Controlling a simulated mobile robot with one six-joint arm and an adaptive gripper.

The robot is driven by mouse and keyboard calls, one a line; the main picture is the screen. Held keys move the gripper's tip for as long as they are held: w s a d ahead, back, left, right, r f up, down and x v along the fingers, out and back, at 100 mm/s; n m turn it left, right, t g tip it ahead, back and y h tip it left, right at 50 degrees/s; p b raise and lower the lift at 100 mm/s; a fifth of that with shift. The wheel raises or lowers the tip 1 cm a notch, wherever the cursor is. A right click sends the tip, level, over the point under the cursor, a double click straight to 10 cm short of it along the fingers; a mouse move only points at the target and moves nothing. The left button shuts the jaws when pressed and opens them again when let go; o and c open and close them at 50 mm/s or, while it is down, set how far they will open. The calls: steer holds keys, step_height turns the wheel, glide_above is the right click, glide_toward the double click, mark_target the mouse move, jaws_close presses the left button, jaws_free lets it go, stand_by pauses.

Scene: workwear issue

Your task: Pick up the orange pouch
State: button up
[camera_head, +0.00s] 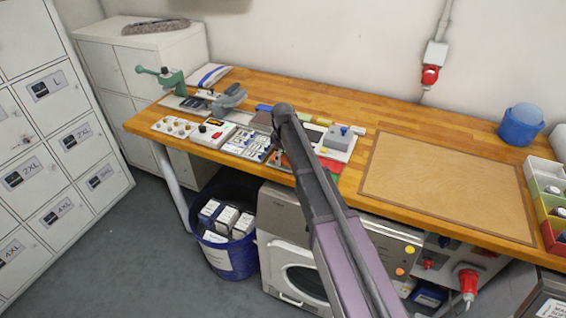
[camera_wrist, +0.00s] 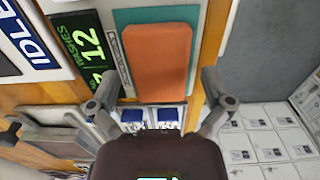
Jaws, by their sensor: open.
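The orange pouch (camera_wrist: 157,55) lies flat on a teal pad (camera_wrist: 194,25) in the wrist view. It is a rounded rectangle with its long side running up the picture. My gripper (camera_wrist: 160,84) is open, with one finger on each side of the pouch's near end. Nothing is held between the fingers, and I cannot tell how far they are above the pouch. In the head view my arm reaches over the workbench (camera_head: 400,130) and hides most of that spot, so the pouch does not show clearly there.
A dark display with green "12" (camera_wrist: 90,42) lies left of the pouch. A bench panel of small blue-and-white parts (camera_head: 247,144) and a grey-topped device (camera_head: 338,138) stand close by. A brown mat (camera_head: 445,185), blue tub (camera_head: 520,125) and coloured bins (camera_head: 548,205) are to the right.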

mark_target(283, 158)
stand_by(0.4)
steer(key=c, duration=1.2)
steer(key=shift+r, duration=0.2)
step_height(283, 158, up, 3)
steer(key=p, duration=0.3)
steer(key=s+d, duration=0.1)
steer(key=s, duration=0.4)
steer(key=s+d+r+p, duration=0.1)
steer(key=s+d, duration=0.1)
steer(key=s, duration=0.3)
steer(key=s+d+p, duration=0.1)
steer(key=s+d, duration=0.1)
steer(key=s, duration=0.3)
steer(key=shift+d+r, duration=0.25)
steer(key=shift+r, duration=0.05)
